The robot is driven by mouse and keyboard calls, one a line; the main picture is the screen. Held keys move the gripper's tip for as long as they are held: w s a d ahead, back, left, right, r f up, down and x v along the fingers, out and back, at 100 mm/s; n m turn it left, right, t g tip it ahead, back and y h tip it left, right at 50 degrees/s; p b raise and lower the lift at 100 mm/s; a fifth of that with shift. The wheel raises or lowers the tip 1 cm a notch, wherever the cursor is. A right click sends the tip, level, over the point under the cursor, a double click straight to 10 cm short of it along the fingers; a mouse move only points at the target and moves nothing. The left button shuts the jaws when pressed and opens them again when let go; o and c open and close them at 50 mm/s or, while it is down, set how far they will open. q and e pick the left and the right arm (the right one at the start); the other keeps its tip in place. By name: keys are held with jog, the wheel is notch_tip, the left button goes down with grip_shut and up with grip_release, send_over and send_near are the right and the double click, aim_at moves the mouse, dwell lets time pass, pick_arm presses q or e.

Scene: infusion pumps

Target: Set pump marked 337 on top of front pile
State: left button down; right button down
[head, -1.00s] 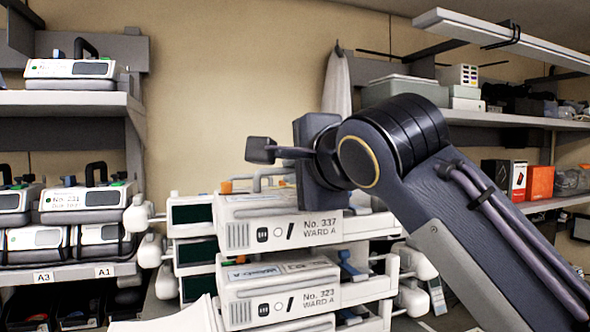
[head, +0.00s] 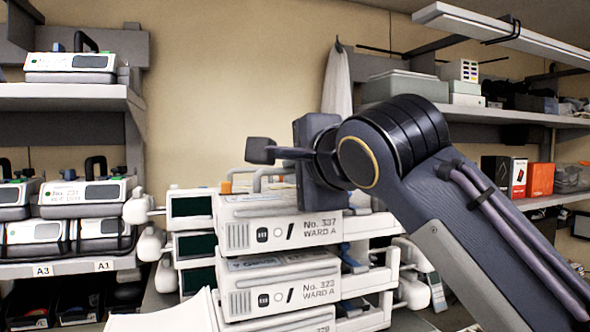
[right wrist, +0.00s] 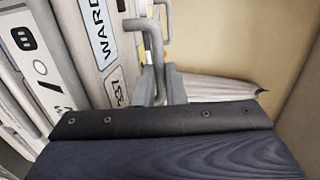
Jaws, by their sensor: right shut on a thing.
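The white pump marked 337 (head: 270,220) hangs over the front pile, level, with its label "No. 337 WARD A" facing me. My right gripper (head: 318,200) is shut on its grey top handle (head: 272,174); the fingertips are largely hidden in the head view. The right wrist view shows the handle (right wrist: 155,50) and the pump's face (right wrist: 85,50) close to the jaws (right wrist: 172,85). Directly below is the pump marked 323 (head: 270,290), top of the front pile, with another pump under it. The space between 337 and 323 is very thin; I cannot tell whether they touch. My left gripper is out of view.
Pumps with dark screens (head: 192,207) stand stacked just behind and left of the front pile. White rounded parts (head: 137,208) stick out there. Shelves with more pumps (head: 88,192) are at the left. Shelves with boxes (head: 540,180) are at the right.

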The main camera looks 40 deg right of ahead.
jog(key=shift+f+b, duration=0.65)
dwell(1.0)
jog(key=c, duration=1.4)
grip_release()
jog(key=shift+s, duration=0.1)
jog(key=shift+f, duration=0.25)
jog(key=b+v, duration=0.1)
jog(key=v, duration=0.6)
jog(key=shift+s+a+r, duration=0.2)
jog(key=shift+s, duration=0.15)
